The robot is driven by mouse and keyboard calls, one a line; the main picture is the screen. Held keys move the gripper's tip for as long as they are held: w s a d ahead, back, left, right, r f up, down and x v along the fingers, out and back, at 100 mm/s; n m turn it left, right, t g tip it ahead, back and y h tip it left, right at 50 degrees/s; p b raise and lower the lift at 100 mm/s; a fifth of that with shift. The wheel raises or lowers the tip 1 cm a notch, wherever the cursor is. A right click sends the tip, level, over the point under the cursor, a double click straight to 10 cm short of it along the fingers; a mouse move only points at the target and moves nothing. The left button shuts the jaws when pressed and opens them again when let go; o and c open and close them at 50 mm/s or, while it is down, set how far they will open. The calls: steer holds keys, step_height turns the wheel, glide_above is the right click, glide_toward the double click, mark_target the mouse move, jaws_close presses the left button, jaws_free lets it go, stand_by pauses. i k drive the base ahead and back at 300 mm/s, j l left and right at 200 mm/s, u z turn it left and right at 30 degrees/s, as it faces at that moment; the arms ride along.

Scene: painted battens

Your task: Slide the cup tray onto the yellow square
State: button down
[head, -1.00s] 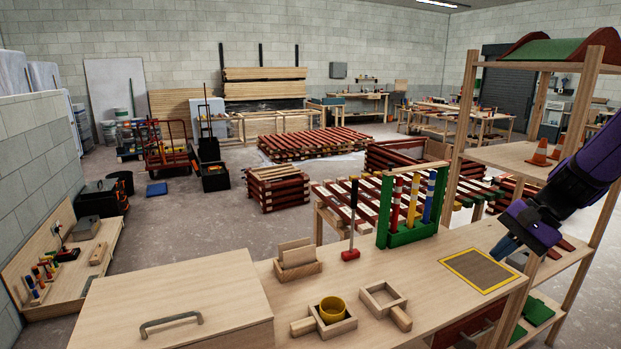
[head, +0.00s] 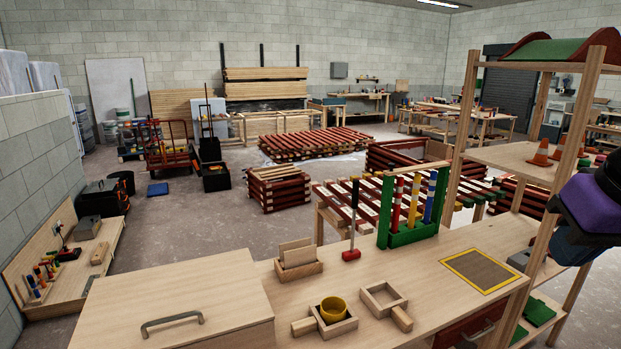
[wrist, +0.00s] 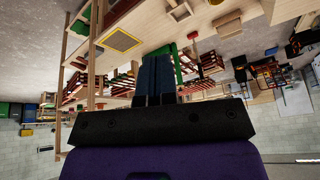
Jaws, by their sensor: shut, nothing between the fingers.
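The cup tray (head: 339,329) is a small square wooden tray with a handle on its left. It sits on the front of the light wood bench, with a yellow cup (head: 333,308) standing upright in it. The yellow square (head: 453,264) is a yellow outline around a brownish patch, to the right on the same bench; it also shows in the wrist view (wrist: 122,40). It is empty. My gripper (wrist: 156,62) is shut and empty, its blue fingers together in the wrist view. In the head view my wrist is at the right edge, beside the shelf, away from the tray.
An empty wooden tray (head: 378,297) with a handle lies between the cup tray and the square. A green rack (head: 413,236) with coloured posts, a red-headed mallet (head: 350,254) and a wooden holder (head: 299,271) stand behind. A tall shelf (head: 461,130) rises at the right.

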mark_target(383, 300)
steer(key=i+z, duration=0.25)
steer(key=z, duration=0.2)
steer(key=i+j+z, duration=0.1)
steer(key=i+z, duration=0.15)
steer(key=z, duration=0.15)
steer(key=i+j+z, duration=0.2)
steer(key=z, duration=0.25)
steer(key=i, duration=0.05)
